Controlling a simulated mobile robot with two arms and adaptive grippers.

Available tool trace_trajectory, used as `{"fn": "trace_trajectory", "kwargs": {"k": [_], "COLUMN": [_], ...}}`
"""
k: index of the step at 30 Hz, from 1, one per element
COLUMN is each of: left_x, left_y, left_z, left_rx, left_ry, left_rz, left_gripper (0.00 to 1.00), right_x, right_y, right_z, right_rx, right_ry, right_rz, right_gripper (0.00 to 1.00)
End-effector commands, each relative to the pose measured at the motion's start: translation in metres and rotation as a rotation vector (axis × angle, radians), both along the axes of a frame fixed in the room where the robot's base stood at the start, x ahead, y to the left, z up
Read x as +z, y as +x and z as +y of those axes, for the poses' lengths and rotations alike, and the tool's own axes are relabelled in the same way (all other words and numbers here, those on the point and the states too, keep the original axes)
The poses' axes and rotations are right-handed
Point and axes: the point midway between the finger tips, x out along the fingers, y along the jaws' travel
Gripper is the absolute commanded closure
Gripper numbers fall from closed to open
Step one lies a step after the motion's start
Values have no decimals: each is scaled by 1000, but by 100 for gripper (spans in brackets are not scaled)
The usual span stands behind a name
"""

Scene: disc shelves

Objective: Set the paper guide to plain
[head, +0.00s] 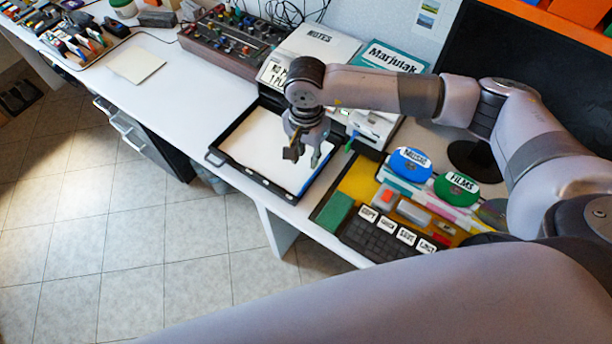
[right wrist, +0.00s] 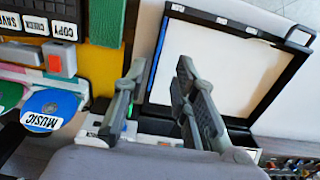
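A black tray (head: 213,158) holds a white sheet (head: 262,145) on the desk; in the right wrist view the tray (right wrist: 290,75) is at upper right. A thin blue strip (right wrist: 157,52), which looks like the paper guide, lies along the tray's side nearest the colourful panel. Small white labels, too small to read, sit along the tray's front edge. My right gripper (head: 303,157) hangs over the tray's right part, fingers apart and empty; in the right wrist view the gripper (right wrist: 160,75) shows the strip beyond its fingertips. My left gripper is out of view.
A printer-like unit (head: 375,127) with a green lever (head: 352,138) stands behind the gripper. Right of the tray is a yellow panel (head: 362,180) with keys, a blue MUSIC disc (head: 408,165) and a green FILMS disc (head: 456,190).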

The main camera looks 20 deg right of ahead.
Motion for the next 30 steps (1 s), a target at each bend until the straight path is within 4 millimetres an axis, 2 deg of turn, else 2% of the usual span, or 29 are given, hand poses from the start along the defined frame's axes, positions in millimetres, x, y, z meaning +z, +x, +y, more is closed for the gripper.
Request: {"fn": "trace_trajectory", "kwargs": {"k": [1, 2, 5, 8, 12, 15, 21, 25, 30], "left_x": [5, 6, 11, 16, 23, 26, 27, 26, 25], "left_y": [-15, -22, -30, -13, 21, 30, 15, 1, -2], "left_z": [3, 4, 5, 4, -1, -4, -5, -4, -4], "left_rx": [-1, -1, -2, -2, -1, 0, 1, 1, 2], "left_ry": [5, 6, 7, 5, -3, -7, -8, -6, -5], "left_rz": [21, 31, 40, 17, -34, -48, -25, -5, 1], "left_gripper": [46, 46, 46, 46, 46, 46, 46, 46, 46], "right_x": [-10, -17, -39, -61, -90, -107, -128, -132, -132], "right_y": [-2, -2, -1, -1, -1, -1, 0, 1, 1], "right_z": [0, 0, 0, 0, 1, 0, 0, 0, 0], "right_rx": [-1, 0, -2, -1, -1, 0, 0, 1, 1], "right_ry": [-2, -2, -1, -1, 1, 0, 0, 1, 1], "right_rz": [6, 6, 5, 5, 4, 2, 1, -1, 0], "right_gripper": [74, 74, 74, 74, 74, 74, 74, 74, 74]}}
